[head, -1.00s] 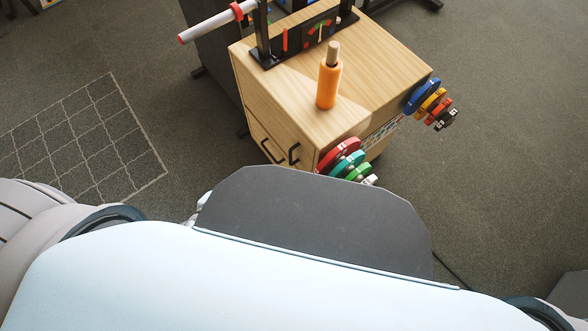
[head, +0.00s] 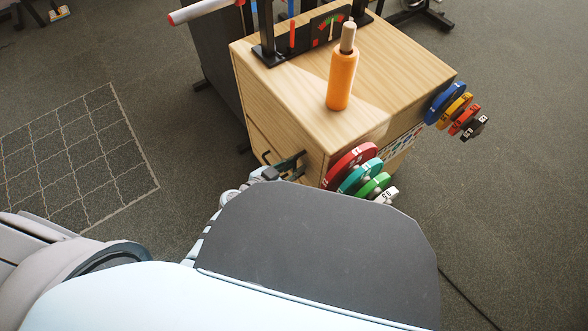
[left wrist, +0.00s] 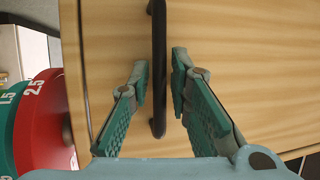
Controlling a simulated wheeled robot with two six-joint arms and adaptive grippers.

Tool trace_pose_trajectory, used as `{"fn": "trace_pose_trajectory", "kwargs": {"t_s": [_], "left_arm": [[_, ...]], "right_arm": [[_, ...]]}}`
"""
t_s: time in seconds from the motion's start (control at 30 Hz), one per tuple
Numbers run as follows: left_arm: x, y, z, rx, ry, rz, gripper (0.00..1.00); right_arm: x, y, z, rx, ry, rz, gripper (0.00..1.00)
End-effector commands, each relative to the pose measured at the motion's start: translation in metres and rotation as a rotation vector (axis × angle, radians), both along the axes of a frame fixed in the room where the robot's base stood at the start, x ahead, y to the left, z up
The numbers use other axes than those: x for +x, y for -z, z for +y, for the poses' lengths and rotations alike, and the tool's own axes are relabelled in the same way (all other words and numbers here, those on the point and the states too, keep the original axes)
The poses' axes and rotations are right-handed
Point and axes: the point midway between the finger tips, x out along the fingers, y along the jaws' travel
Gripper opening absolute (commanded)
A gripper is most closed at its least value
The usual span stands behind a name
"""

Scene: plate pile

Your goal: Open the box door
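The light wooden box (head: 290,115) stands ahead in the head view, with dark handles on its front-left face. One black handle (head: 266,158) shows beside my left gripper (head: 291,166), which is at that face. In the left wrist view, a black bar handle (left wrist: 159,60) runs upright in the picture across the wooden door (left wrist: 225,60). The door looks shut. My right gripper is out of view.
Coloured weight discs stick out from the box's near side, including a red one (head: 349,165) that also shows close by in the left wrist view (left wrist: 47,120). An orange cylinder (head: 342,80) stands on top. Open floor lies left and right.

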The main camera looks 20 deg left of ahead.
Motion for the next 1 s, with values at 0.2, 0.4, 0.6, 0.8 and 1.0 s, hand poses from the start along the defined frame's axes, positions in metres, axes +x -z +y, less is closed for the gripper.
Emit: {"fn": "trace_pose_trajectory", "kwargs": {"t_s": [0.2, 0.4, 0.6, 0.8, 1.0], "left_arm": [[0.0022, 0.0008, -0.0015, 0.0, 0.0, 0.001, 0.18], [0.002, 0.0005, -0.0012, 0.0, 0.0, 0.001, 0.0], [0.0019, 0.0006, -0.0009, 0.001, -0.001, 0.001, 0.0], [0.0013, 0.0004, 0.0011, 0.001, 0.003, 0.0, 0.0], [-0.0071, 0.0, 0.0053, 0.003, 0.059, 0.0, 0.0]], "right_arm": [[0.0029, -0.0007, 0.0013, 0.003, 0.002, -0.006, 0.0], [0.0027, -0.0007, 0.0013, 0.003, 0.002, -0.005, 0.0], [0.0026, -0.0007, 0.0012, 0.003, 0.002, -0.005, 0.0], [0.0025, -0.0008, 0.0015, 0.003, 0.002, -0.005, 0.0], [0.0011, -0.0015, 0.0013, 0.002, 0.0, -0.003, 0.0]]}}
